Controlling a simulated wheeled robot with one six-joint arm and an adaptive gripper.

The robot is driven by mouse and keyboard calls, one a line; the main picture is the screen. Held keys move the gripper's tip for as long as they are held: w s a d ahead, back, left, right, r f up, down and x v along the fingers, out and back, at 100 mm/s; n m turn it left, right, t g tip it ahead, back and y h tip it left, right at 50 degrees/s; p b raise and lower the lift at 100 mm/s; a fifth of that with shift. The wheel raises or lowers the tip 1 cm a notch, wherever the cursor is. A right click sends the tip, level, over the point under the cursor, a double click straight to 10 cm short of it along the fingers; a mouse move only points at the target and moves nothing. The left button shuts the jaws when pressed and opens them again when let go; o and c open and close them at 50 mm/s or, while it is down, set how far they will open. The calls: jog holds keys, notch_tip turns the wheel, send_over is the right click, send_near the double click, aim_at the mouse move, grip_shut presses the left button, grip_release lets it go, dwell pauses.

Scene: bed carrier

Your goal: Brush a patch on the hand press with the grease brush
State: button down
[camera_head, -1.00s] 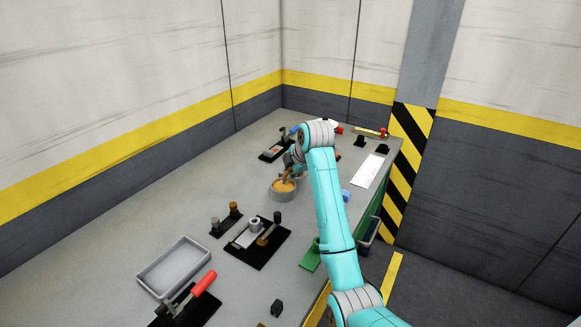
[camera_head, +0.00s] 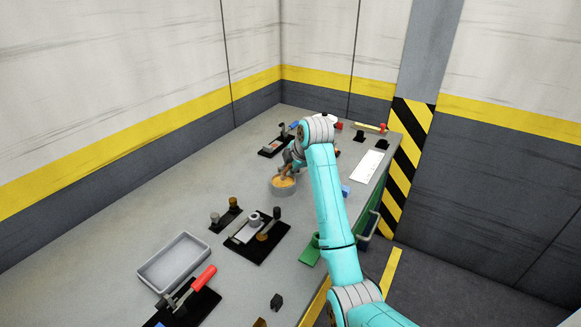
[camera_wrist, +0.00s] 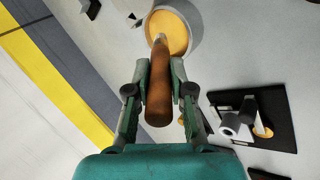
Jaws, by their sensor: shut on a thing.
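The grease brush with its brown wooden handle (camera_wrist: 159,92) is held upright between the fingers of my gripper (camera_wrist: 160,76) in the wrist view. Its lower end reaches into the yellow grease in a round grey pot (camera_wrist: 194,13); the bristles cannot be made out. In the head view my gripper (camera_head: 289,168) is just over the pot (camera_head: 284,191), partly hidden by my arm. A device with a red-handled lever on a black base (camera_head: 190,300), likely the hand press, stands at the front left, cut off by the frame edge.
A black plate with fixtures (camera_head: 258,237) lies between the pot and the red lever. A grey tray (camera_head: 174,263) is left of it. A small black block (camera_head: 276,302) and a green part (camera_head: 311,250) are near the front edge. A yellow-striped wall bounds the back.

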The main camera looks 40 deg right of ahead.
jog(key=shift+f, duration=0.65)
dwell(0.9)
jog(key=shift+r, duration=3.55)
